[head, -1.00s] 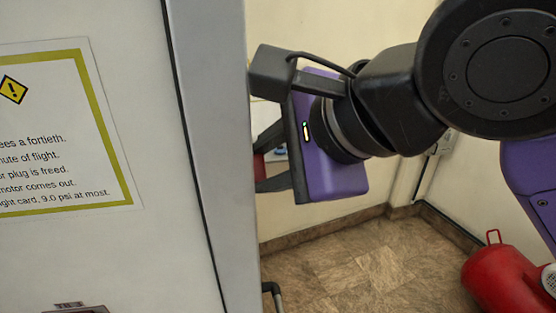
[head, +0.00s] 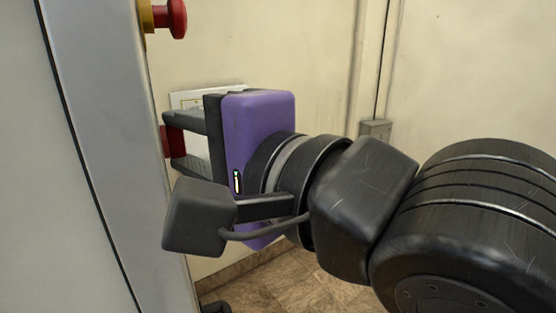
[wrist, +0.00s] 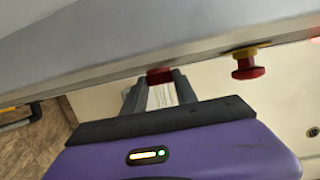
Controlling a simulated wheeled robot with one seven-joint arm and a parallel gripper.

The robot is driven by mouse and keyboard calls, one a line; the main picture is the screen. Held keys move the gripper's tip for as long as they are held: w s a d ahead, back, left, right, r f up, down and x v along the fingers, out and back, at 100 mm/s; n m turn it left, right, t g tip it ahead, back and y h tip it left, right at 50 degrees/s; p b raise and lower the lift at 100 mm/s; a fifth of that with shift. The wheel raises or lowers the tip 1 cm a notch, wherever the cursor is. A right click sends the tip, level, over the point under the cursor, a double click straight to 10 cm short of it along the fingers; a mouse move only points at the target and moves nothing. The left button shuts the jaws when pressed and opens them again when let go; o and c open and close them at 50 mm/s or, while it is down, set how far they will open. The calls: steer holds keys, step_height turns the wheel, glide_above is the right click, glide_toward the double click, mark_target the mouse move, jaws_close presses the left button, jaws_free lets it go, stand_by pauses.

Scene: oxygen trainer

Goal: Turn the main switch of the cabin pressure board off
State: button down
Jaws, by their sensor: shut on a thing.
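A red part, which looks like the main switch's handle (head: 165,141), sticks out from the side of the grey cabinet (head: 105,150) in the head view. My gripper (head: 173,144) comes in from the right, its two dark fingers closed on this red part, one above and one below it. In the wrist view the red handle (wrist: 160,75) shows between the fingertips, close against the cabinet edge. The fingers hide much of it, so its exact angle cannot be told.
A red mushroom button on a yellow collar (head: 172,18) sticks out of the same cabinet side, above my gripper; it also shows in the wrist view (wrist: 247,66). A white plate (head: 205,97) is on the wall behind. Tiled floor (head: 275,290) lies below.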

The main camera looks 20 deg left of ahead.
step_height(320, 180, down, 2)
steer(key=n+y+b, duration=0.2)
steer(key=y+b, duration=0.2)
steer(key=b, duration=0.2)
steer(key=shift+a+t, duration=0.1)
steer(key=shift+t, duration=0.3)
steer(key=n+y+b, duration=0.1)
steer(key=y+b, duration=0.1)
steer(key=b, duration=0.2)
steer(key=shift+f+n, duration=0.1)
steer(key=shift+n, duration=0.2)
steer(key=n+y+b, duration=0.1)
steer(key=b, duration=0.1)
steer(key=n+g+y+b, duration=0.1)
steer(key=b, duration=0.2)
steer(key=shift+w+a+y, duration=0.1)
steer(key=shift+a+y, duration=0.05)
steer(key=shift+y, duration=0.25)
steer(key=shift+b, duration=0.5)
steer(key=shift+r+n+g+y+b, duration=0.3)
steer(key=shift+n+b, duration=0.05)
steer(key=shift+n, duration=0.05)
steer(key=c, duration=1)
jaws_free()
steer(key=shift+o, duration=0.2)
steer(key=b+v, duration=0.1)
steer(key=v, duration=0.6)
steer(key=shift+d+f+b, duration=0.25)
steer(key=shift+d+b, duration=0.05)
steer(key=shift+b, duration=0.05)
